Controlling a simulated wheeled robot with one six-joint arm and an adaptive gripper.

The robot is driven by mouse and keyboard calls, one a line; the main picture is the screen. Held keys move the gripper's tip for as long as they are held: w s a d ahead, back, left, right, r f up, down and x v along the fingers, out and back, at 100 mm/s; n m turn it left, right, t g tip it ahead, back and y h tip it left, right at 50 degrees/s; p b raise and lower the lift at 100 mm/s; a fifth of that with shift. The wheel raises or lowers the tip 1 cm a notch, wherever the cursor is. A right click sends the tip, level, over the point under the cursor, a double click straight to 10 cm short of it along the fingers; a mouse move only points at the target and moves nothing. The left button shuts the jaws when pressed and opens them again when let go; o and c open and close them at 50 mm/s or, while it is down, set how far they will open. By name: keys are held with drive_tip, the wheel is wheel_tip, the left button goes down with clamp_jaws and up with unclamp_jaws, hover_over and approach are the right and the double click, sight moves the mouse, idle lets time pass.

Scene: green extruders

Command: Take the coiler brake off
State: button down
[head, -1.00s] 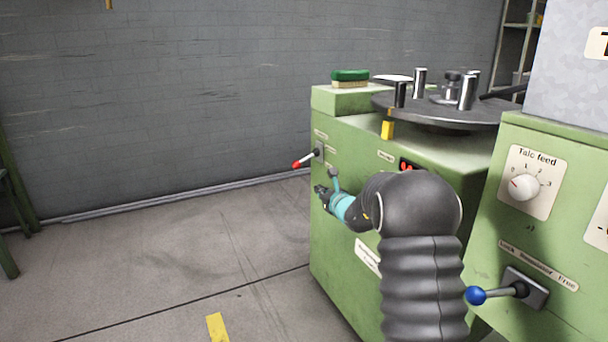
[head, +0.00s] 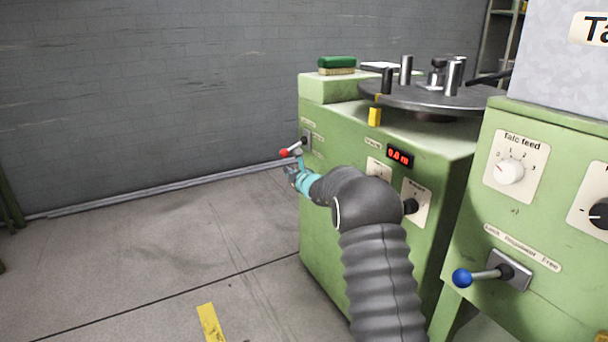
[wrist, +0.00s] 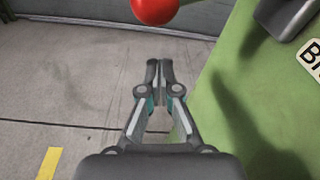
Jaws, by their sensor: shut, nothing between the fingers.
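The brake lever has a red ball knob (head: 283,153) on a short metal rod, on the left end of the green coiler cabinet (head: 335,220). In the wrist view the red knob (wrist: 154,10) shows at the top edge, beyond my fingertips. The lever's dark mounting plate (wrist: 285,15) is at the upper right, with a partly cut-off label (wrist: 313,60) beginning "Br". My gripper (head: 291,166) is just below the knob in the head view. In the wrist view my gripper (wrist: 160,66) is shut and empty, its fingertips together. Whether it touches the lever cannot be told.
The coiler's round plate (head: 430,95) with several metal posts tops the cabinet. A green-topped brush (head: 337,64) lies at its back corner. A blue-knobbed lever (head: 462,278) and the talc feed dial (head: 509,171) are on the nearer cabinet. The floor to the left is clear.

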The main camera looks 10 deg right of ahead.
sight(293, 148)
drive_tip(key=r, duration=0.3)
drive_tip(key=shift+s+a+r, duration=0.2)
drive_tip(key=shift+a+r, duration=0.05)
drive_tip(key=shift+r, duration=0.15)
